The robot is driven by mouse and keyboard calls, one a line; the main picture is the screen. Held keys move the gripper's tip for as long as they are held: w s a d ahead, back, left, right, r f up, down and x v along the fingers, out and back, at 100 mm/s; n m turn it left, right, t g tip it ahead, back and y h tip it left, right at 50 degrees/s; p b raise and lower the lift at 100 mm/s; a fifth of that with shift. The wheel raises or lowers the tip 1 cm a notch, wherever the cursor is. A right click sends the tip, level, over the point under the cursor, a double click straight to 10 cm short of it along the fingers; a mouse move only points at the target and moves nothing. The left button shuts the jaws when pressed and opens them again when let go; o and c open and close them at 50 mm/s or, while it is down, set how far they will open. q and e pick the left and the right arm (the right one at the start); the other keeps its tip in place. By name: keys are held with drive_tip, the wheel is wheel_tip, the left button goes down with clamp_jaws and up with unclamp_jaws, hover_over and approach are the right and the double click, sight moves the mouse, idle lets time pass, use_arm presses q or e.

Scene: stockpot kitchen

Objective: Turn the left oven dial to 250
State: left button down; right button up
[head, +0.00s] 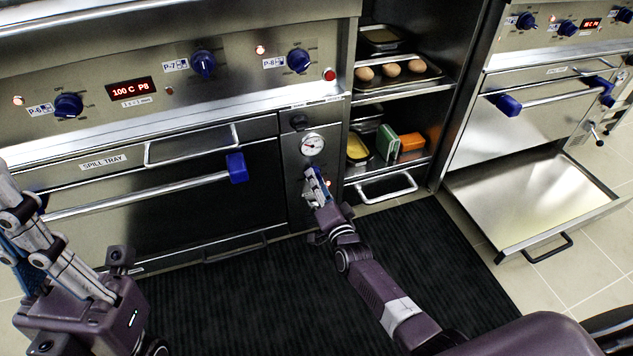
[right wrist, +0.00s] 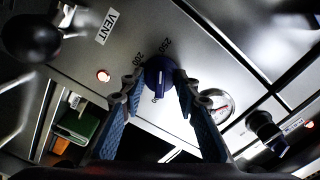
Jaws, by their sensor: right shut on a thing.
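The left oven dial (right wrist: 159,72) is a dark blue knob on a steel panel. In the right wrist view, 200 and 250 are printed beside it, and another marking is partly hidden. I cannot tell exactly which number it points to. My right gripper (right wrist: 157,92) is shut on the dial, with one blue-padded finger on each side. In the head view, my right gripper (head: 317,187) is at the narrow panel below the round gauge (head: 312,145) and mostly hides the dial. My left gripper (head: 27,235) is at the left edge; its fingertips are not clear.
Shelves with eggs (head: 390,69) and boxes stand to the right. An open drawer (head: 535,195) juts out at the far right. The dark floor mat (head: 240,300) is clear.

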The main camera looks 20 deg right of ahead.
drive_tip(key=shift+m, duration=0.4)
drive_tip(key=o, duration=1.2)
drive_tip(key=shift+c, duration=0.2)
drive_tip(key=s, duration=1.2)
drive_tip(key=shift+d, duration=0.25)
